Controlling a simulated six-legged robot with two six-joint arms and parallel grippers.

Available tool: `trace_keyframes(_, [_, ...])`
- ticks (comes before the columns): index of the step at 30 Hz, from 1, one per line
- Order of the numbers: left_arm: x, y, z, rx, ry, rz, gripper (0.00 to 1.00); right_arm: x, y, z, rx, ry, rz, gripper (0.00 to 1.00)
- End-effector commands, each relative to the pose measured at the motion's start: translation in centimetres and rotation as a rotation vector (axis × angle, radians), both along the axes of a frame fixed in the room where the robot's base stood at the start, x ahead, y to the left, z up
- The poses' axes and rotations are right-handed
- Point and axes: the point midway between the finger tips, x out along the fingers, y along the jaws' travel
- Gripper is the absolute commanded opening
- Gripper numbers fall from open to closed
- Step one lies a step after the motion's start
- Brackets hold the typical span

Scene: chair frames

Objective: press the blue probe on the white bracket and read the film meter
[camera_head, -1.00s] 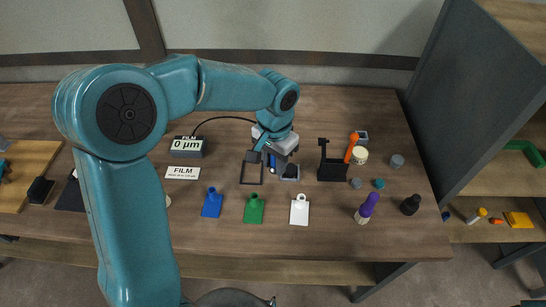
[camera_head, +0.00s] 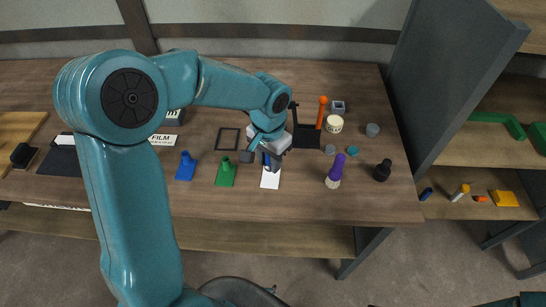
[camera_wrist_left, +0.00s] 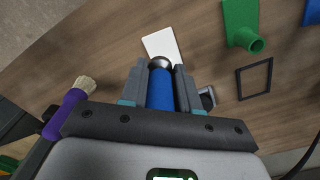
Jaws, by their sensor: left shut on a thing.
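The white bracket (camera_head: 270,180) lies flat near the table's front edge, and it also shows in the left wrist view (camera_wrist_left: 165,44). My left gripper (camera_head: 268,164) is shut on the blue probe (camera_wrist_left: 160,90), whose rounded metal tip points at the bracket. The tip overlaps the bracket's near end in the wrist view; I cannot tell whether it touches. The film meter (camera_head: 175,101) is mostly hidden behind my left arm, and its reading cannot be seen. A white FILM card (camera_head: 163,139) lies in front of it. My right gripper is not in view.
A green bracket (camera_head: 226,174) and a blue bracket (camera_head: 186,167) lie left of the white one. An empty black frame (camera_head: 228,139) lies behind them. A purple brush (camera_head: 336,171) and a black bottle (camera_head: 382,171) stand to the right. A grey shelf panel (camera_head: 440,90) rises at right.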

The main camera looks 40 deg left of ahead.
Motion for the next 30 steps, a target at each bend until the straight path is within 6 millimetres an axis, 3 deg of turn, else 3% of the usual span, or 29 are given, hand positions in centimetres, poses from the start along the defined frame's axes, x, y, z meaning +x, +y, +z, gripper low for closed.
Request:
trace_keyframes(16, [-0.2, -0.1, -5.4, 0.0, 0.0, 0.001, 0.0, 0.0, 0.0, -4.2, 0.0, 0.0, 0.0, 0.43])
trace_keyframes(30, [-0.1, -0.3, -5.6, 0.0, -0.001, 0.0, 0.0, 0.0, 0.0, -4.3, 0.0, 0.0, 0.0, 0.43])
